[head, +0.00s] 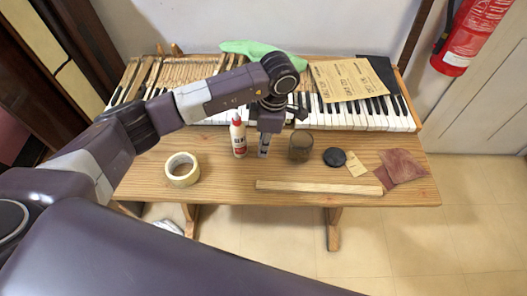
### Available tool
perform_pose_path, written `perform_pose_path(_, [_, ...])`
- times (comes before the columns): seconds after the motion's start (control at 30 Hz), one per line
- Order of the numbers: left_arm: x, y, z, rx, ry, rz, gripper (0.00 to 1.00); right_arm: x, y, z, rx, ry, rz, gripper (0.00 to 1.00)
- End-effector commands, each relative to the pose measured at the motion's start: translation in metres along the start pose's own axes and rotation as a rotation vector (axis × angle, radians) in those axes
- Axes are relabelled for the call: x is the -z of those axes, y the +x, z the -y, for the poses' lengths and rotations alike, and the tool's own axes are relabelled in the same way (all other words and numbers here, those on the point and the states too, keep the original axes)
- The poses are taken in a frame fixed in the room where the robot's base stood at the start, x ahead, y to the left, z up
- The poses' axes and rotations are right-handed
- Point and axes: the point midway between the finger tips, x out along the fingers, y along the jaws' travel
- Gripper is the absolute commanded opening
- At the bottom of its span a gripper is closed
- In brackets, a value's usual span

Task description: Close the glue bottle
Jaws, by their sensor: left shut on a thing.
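The white glue bottle (238,138) stands upright on the wooden table, with a dark label and a red top. My left gripper (263,153) points down just right of the bottle, apart from it in the picture. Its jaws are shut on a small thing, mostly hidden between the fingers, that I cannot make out. Whether the red top is a bare nozzle or a cap is too small to tell. My right gripper is not in view.
A tape roll (182,169) lies left of the bottle. A glass jar (300,146), black round lid (334,157), brown cloth (402,166) and wooden strip (318,187) lie to the right. Piano keys (375,113), paper sheets (348,80) and a green cloth (248,49) are behind.

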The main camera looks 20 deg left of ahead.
Motion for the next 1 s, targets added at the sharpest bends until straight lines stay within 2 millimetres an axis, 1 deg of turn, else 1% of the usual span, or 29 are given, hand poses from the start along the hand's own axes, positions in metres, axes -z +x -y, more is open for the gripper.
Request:
perform_pose_path(0.03, [0.001,-0.012,-0.002,-0.007,0.001,0.003,0.08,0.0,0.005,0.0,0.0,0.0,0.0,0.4])
perform_pose_path(0.17, [0.005,-0.05,-0.003,-0.01,0.001,0.005,0.08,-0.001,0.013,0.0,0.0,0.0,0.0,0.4])
perform_pose_path(0.3, [0.011,-0.094,-0.002,-0.009,0.0,0.003,0.08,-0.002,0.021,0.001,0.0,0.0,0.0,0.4])
perform_pose_path(0.37, [0.013,-0.11,-0.002,-0.008,0.0,0.003,0.08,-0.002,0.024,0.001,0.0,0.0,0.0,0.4])
perform_pose_path(0.4, [0.015,-0.121,-0.002,-0.008,0.0,0.002,0.08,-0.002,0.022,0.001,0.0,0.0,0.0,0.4])
perform_pose_path(0.5, [0.017,-0.138,-0.001,-0.007,-0.001,0.001,0.08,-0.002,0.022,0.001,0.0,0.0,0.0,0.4])
perform_pose_path(0.7, [0.019,-0.158,-0.001,-0.002,0.0,0.0,0.08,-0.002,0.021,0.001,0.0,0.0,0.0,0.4])
perform_pose_path(0.83, [0.02,-0.162,0.0,-0.002,0.0,0.0,0.08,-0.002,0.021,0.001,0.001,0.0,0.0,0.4])
perform_pose_path(1.0, [0.02,-0.163,0.0,0.0,0.0,0.0,0.08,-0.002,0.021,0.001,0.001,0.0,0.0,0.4])
